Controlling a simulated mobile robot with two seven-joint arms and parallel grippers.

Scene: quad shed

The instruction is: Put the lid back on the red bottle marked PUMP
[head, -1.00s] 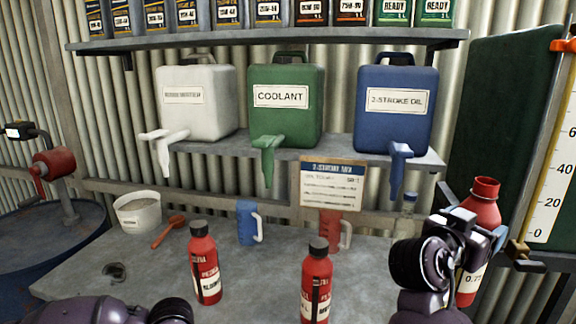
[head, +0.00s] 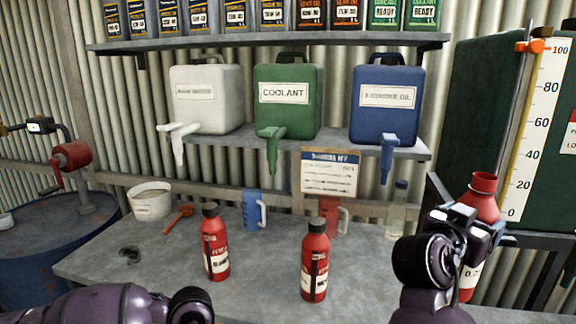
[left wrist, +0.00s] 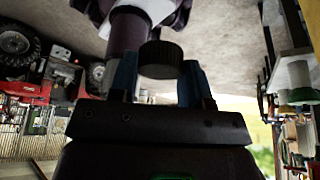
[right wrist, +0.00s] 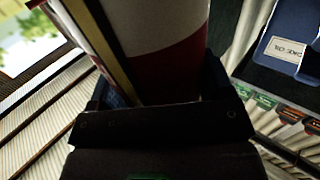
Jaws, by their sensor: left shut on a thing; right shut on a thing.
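An uncapped red bottle (head: 482,205) is in my right gripper (head: 470,225), held upright at the right, beyond the bench's right end. Its mouth is open. Part of its white label shows, but I cannot read PUMP on it. In the right wrist view the bottle (right wrist: 160,30) fills the space between the fingers. A black ribbed lid (left wrist: 161,58) is between the blue fingertips of my left gripper (left wrist: 157,80), which is shut on it. In the head view only my left arm shows at the lower left; that gripper and the lid are out of sight.
Two red bottles with black caps, left (head: 214,245) and right (head: 315,265), stand on the grey bench (head: 265,270). A blue jug (head: 252,210), a red jug (head: 329,212) and a white tub (head: 150,203) stand behind. A shelf above holds canisters. A green tank (head: 488,110) stands at right.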

